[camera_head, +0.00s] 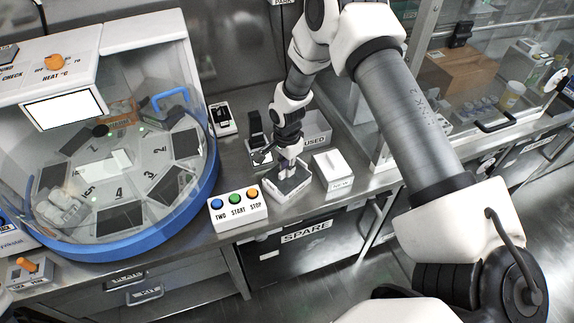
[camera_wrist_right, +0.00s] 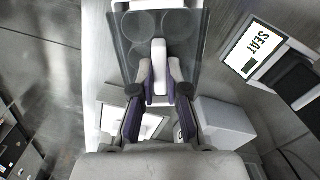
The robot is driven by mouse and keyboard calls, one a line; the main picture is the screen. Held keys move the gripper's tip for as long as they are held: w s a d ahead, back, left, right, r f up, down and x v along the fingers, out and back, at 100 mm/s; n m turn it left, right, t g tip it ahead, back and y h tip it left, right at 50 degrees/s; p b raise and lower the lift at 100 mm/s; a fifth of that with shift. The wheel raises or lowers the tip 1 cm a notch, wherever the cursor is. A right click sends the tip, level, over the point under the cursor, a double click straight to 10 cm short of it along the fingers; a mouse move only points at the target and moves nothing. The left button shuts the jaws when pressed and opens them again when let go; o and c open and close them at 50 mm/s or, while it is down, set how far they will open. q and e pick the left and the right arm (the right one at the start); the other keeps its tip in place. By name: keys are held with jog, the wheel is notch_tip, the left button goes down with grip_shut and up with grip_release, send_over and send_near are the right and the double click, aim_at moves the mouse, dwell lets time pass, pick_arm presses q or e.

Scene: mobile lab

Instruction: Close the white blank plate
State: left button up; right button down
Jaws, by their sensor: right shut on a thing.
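My right gripper (camera_head: 289,166) reaches down over a small grey plate-like piece (camera_head: 291,184) on the bench, right of the button box. In the right wrist view the fingers (camera_wrist_right: 159,88) are shut on an upright white handle (camera_wrist_right: 158,55). Around the handle lies a grey plate (camera_wrist_right: 126,58) with round marks. I cannot tell whether the handle and plate are one part, or whether this is the white blank plate. A white box with a raised top bar (camera_head: 333,168) stands just to the right, apart from my gripper. My left gripper is not in view.
A box with blue, green and orange buttons (camera_head: 238,209) stands close on the left. A bin marked USED (camera_head: 315,128) is behind. A large clear-domed machine (camera_head: 120,170) fills the left. A glass-fronted cabinet (camera_head: 480,90) is at right.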

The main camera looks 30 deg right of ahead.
jog(key=shift+f, duration=0.15)
jog(key=c, duration=1.6)
grip_release()
jog(key=o, duration=0.5)
notch_tip(320, 180, up, 12)
